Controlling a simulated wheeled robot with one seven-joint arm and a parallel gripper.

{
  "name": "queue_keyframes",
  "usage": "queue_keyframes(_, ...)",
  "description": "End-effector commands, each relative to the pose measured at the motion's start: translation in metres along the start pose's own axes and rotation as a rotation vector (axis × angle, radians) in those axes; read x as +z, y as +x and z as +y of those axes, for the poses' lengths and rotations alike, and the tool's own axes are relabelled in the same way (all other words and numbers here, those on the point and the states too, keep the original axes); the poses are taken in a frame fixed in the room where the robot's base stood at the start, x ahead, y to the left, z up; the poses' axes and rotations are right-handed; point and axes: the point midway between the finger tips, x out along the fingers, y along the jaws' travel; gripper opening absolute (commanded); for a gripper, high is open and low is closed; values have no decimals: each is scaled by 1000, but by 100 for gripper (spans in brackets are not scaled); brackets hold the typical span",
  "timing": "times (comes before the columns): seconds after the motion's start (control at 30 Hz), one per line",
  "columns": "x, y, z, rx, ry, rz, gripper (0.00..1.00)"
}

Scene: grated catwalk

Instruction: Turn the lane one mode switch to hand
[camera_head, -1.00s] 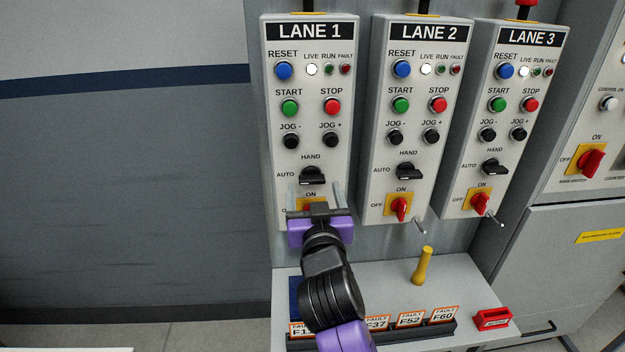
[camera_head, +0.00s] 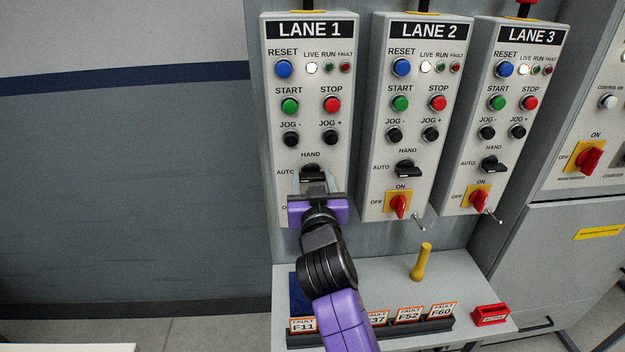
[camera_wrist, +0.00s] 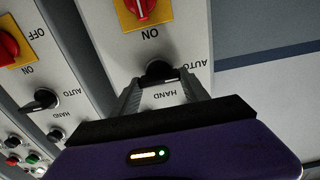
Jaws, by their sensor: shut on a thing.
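The lane 1 panel (camera_head: 270,125) is on the left of three panels. Its black mode switch (camera_head: 311,169) is below the HAND label, with AUTO to its left. My gripper (camera_head: 317,180) is at this switch, one finger on each side, shut on its knob. In the wrist view, which is upside down, the knob (camera_wrist: 160,70) sits between the fingertips (camera_wrist: 160,84), with HAND below it and AUTO to the right. The knob is partly hidden, and I cannot tell clearly where it points. My gripper covers the lane 1 ON/OFF switch in the head view.
Similar mode switches are on the lane 2 (camera_head: 408,169) and lane 3 (camera_head: 493,164) panels to the right. A yellow-handled post (camera_head: 422,262) and a rack of fault tags (camera_head: 410,315) are on the shelf below. Open space lies left of lane 1.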

Motion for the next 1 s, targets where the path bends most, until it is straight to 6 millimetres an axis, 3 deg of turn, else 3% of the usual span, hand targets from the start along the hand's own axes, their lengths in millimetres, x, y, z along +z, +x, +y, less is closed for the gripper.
queue_keyframes(0.47,4,0,0,-1,128,2,12)
queue_keyframes(1.0,6,0,2,-1,614,2,12)
